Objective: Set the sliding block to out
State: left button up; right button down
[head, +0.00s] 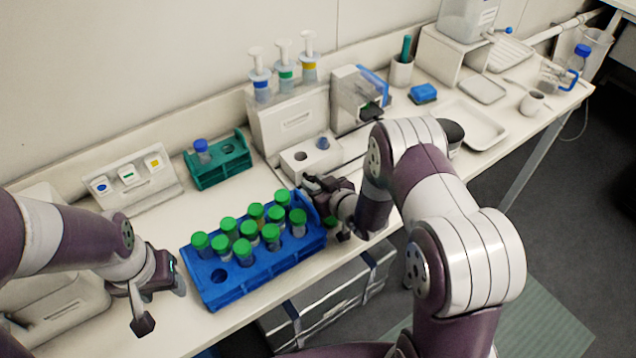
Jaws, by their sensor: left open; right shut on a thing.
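The sliding block seems to be the white block (314,164) at the foot of the white dispenser stand (292,121). It has a dark round hole and a blue-topped piece in its top. My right gripper (329,212) is just in front of the block, at the right end of the blue rack. It is shut on what looks like a green-capped tube (330,222), mostly hidden by the fingers. I cannot tell whether the gripper touches the block. My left gripper (160,304) is open and empty, left of the blue rack near the front edge.
The blue rack (228,293) holds several green-capped tubes and has an empty hole at front left. A green rack (222,172) with a blue-capped tube stands behind it. A white tray (472,124) lies farther right.

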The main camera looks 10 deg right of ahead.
jog(key=c, duration=0.9)
grip_release()
jog(key=shift+s+a, duration=0.1)
jog(key=shift+a, duration=0.05)
jog(key=shift+c, duration=0.2)
jog(key=shift+o, duration=0.2)
jog(key=shift+a, duration=0.25)
jog(key=shift+d, duration=0.2)
jog(key=shift+s+d+r, duration=0.15)
jog(key=shift+s+d, duration=0.05)
jog(key=shift+s, duration=0.1)
jog(key=b+v, duration=0.1)
jog(key=v, duration=1)
jog(key=shift+s+r, duration=0.25)
jog(key=shift+s, duration=0.15)
